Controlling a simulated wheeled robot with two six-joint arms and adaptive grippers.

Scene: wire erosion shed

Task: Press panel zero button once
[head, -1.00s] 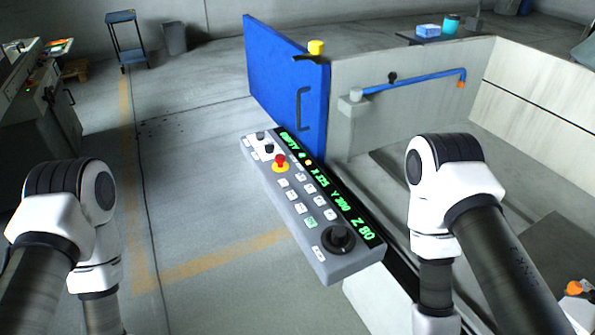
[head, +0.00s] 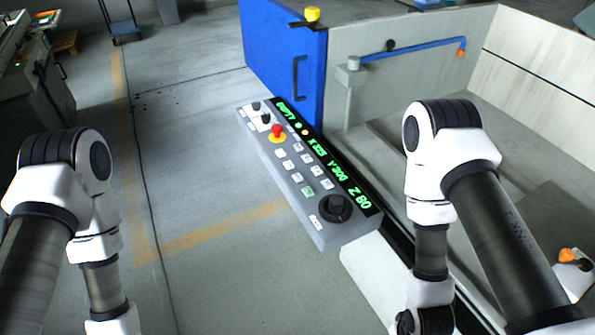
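The grey control panel (head: 335,238) sits tilted in the middle of the head view, beside the machine tank. Its black display strip (head: 371,209) shows green text that reads X 325, Y 300 and Z 80. Several small white buttons (head: 297,177) and one green-tinted button (head: 308,191) lie on its face. Their labels are too small to read, so I cannot tell which is zero. My left and right arms reach down on either side of the panel, apart from it. Both grippers are below the frame.
A red emergency stop (head: 277,132) and a black round knob (head: 336,207) stand up from the panel. A blue door (head: 275,62) rises behind it. The pale tank wall (head: 395,80) with a blue pipe (head: 415,51) is at the right. Floor left of the panel is clear.

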